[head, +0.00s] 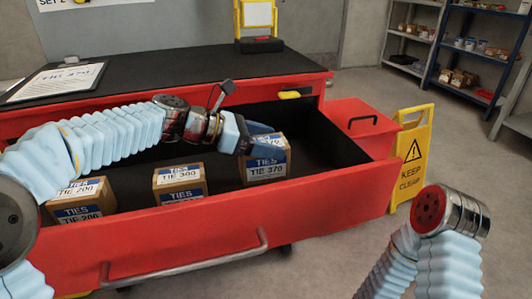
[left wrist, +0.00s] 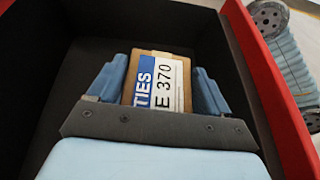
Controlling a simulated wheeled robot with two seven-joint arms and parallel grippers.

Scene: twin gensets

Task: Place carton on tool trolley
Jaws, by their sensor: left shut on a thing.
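The TIE 370 carton (head: 265,168) is a brown box with a blue and white label. It stands at the right of the open drawer (head: 330,195) of the red tool trolley (head: 180,62). My left gripper (head: 258,140) reaches down to it and is shut on it. In the left wrist view the carton (left wrist: 160,85) sits between both blue fingers (left wrist: 158,78). I cannot tell whether its base touches the drawer floor. The trolley's black top lies behind the drawer. My right arm shows at the lower right, but its gripper is out of view.
The TIE 300 carton (head: 180,184) and the TIE 200 carton (head: 78,200) stand left in the drawer. A clipboard (head: 55,82) lies on the top's left; a yellow-framed stand (head: 257,22) is at its back. The top's middle is clear. A yellow sign (head: 411,155) stands right.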

